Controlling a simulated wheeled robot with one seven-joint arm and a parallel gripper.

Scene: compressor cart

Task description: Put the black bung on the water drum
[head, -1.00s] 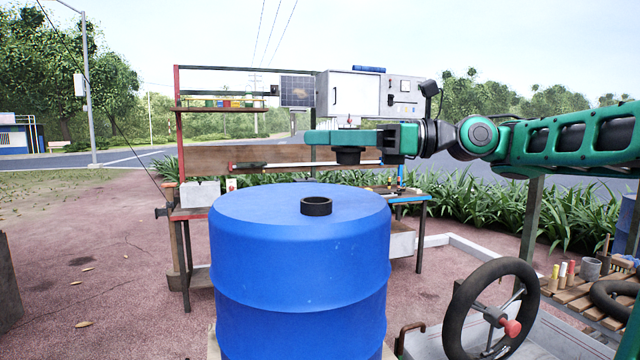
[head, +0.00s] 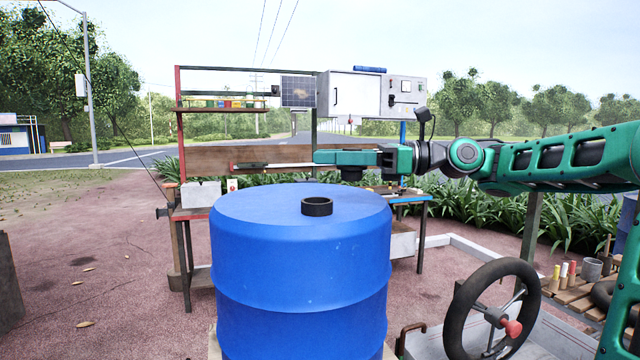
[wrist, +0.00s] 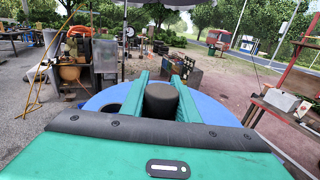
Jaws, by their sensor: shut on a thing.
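The blue water drum (head: 298,270) stands upright in front of me, with a short black ring-shaped opening (head: 317,208) on its top. My gripper (head: 318,157) is above the far right part of the drum top, its green fingers pointing left. The opening (wrist: 110,108) is left of the fingers there, partly hidden.
A workbench (head: 412,199) with a shelf frame and a grey cabinet (head: 349,94) stands behind the drum. A black handwheel (head: 490,312) is at the front right, beside a slatted wooden shelf (head: 580,298).

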